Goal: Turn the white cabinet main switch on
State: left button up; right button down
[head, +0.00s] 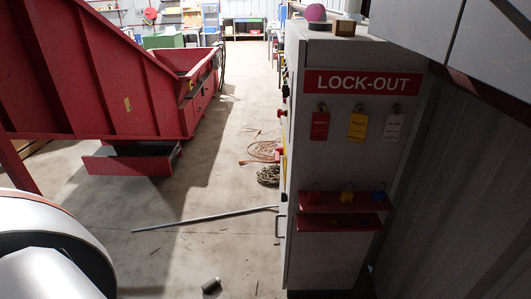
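A white-grey cabinet (330,260) stands at the right of the middle, its side panel turned to me. The panel bears a red LOCK-OUT sign (363,82). The cabinet's front faces left and shows almost edge-on. Small red knobs (281,141) and a yellow part (283,166) stick out along that edge, with a handle (281,226) lower down. I cannot tell which of these is the main switch, or its position. Neither gripper shows in the head view.
Red, yellow and white tags (320,125) and a red padlock shelf (340,201) hang on the panel. A pink dome (315,13) and a brown block (344,28) sit on top. A grey rod (200,220) and coiled cables (266,152) lie on the floor. A red machine (100,80) stands left.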

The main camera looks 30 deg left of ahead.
aim_at(279, 150)
jog(key=k+j+u, duration=0.2)
jog(key=j, duration=0.2)
jog(key=k+j+u, duration=0.15)
jog(key=j, duration=0.25)
jog(key=k+j+u, duration=0.2)
jog(key=j, duration=0.25)
jog(key=i+j+z, duration=0.2)
jog(key=i+j, duration=0.2)
jog(key=i, duration=0.25)
jog(key=i+j+z, duration=0.2)
jog(key=i+j, duration=0.25)
jog(key=i, duration=0.15)
